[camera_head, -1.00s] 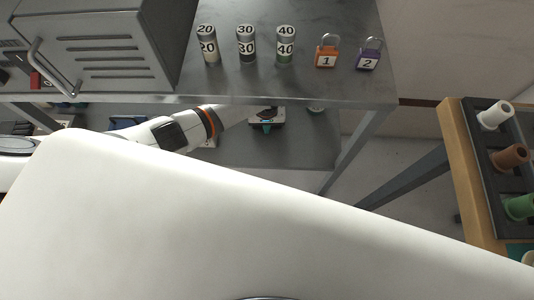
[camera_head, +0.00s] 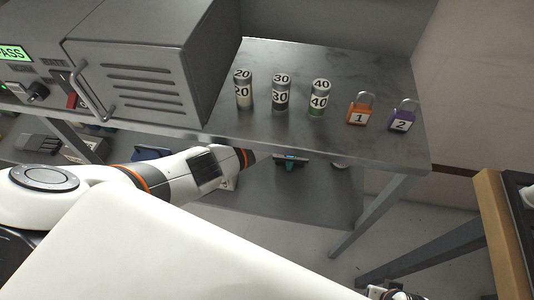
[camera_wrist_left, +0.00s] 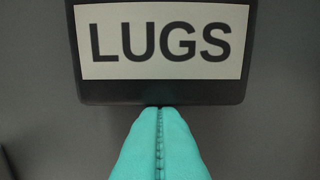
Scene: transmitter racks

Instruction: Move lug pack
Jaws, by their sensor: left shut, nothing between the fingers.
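The lug pack (camera_wrist_left: 240,92) is a dark, round-cornered block with a white label reading LUGS, at the top of the left wrist view. My left gripper (camera_wrist_left: 160,112) has teal fingers pressed together with nothing between them. Its tips are at the pack's near edge; I cannot tell whether they touch it. The pack is not clear in that view. My right gripper's fingers do not show.
On the tabletop (camera_head: 350,75) stand cylinders marked 20 (camera_head: 243,90), 30 (camera_head: 281,92) and 40 (camera_head: 319,98), an orange padlock (camera_head: 360,113) and a purple padlock (camera_head: 402,120). A grey cabinet (camera_head: 150,60) is at left. The tabletop's front edge overhangs my left arm.

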